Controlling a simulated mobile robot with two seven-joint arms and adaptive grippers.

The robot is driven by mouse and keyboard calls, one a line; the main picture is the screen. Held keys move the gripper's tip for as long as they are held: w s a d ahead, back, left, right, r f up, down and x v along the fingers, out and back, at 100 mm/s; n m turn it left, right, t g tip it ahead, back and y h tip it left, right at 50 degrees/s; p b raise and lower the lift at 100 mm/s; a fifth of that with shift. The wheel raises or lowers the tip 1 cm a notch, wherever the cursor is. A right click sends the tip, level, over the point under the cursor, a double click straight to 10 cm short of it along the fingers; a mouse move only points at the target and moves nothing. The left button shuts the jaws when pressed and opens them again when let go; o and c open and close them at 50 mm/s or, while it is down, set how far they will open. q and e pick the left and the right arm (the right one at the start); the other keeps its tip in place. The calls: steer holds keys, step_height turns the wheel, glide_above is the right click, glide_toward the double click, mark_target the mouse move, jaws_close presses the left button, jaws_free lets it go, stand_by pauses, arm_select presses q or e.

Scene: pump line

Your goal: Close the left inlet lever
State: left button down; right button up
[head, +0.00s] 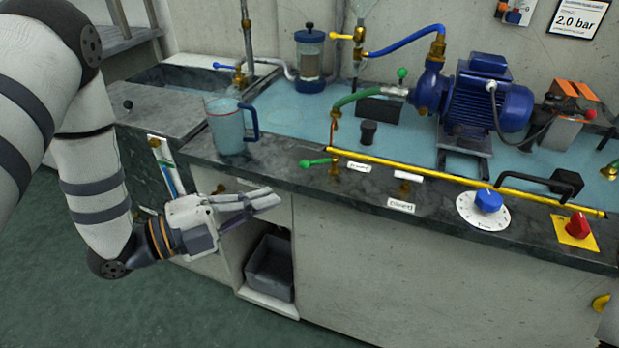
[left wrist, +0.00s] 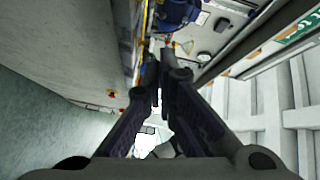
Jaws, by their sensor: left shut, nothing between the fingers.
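A green-handled lever (head: 315,162) sits on a brass valve at the bench's front edge, its handle pointing left, with a small white label beside it. A blue-handled lever (head: 223,66) sits on the pipe by the sink, and a yellow-handled lever (head: 341,36) on the wall pipe. I cannot tell which one is the left inlet lever. My left gripper (head: 268,198) is in front of the bench, below and left of the green lever, and apart from it. Its fingers are shut and empty; they also show in the left wrist view (left wrist: 160,75). My right gripper is out of view.
A blue pump (head: 485,95) stands on the bench, with a yellow rail (head: 465,181) along the front. A clear jug (head: 224,128) stands near the left corner. A blue dial (head: 488,201) and red knob (head: 578,226) are at the right. A grey bin (head: 268,268) sits below.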

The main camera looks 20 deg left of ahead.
mark_target(319, 162)
arm_select(q)
steer(key=x, duration=0.3)
steer(key=w+a+b+x, duration=0.1)
steer(key=x, duration=0.3)
steer(key=f+x, duration=0.1)
steer(key=x, duration=0.3)
steer(key=shift+w+a, duration=0.25)
steer(key=shift+a, duration=0.15)
steer(key=shift+w+a+m, duration=0.3)
steer(key=shift+w+a, duration=0.1)
steer(key=shift+w, duration=0.1)
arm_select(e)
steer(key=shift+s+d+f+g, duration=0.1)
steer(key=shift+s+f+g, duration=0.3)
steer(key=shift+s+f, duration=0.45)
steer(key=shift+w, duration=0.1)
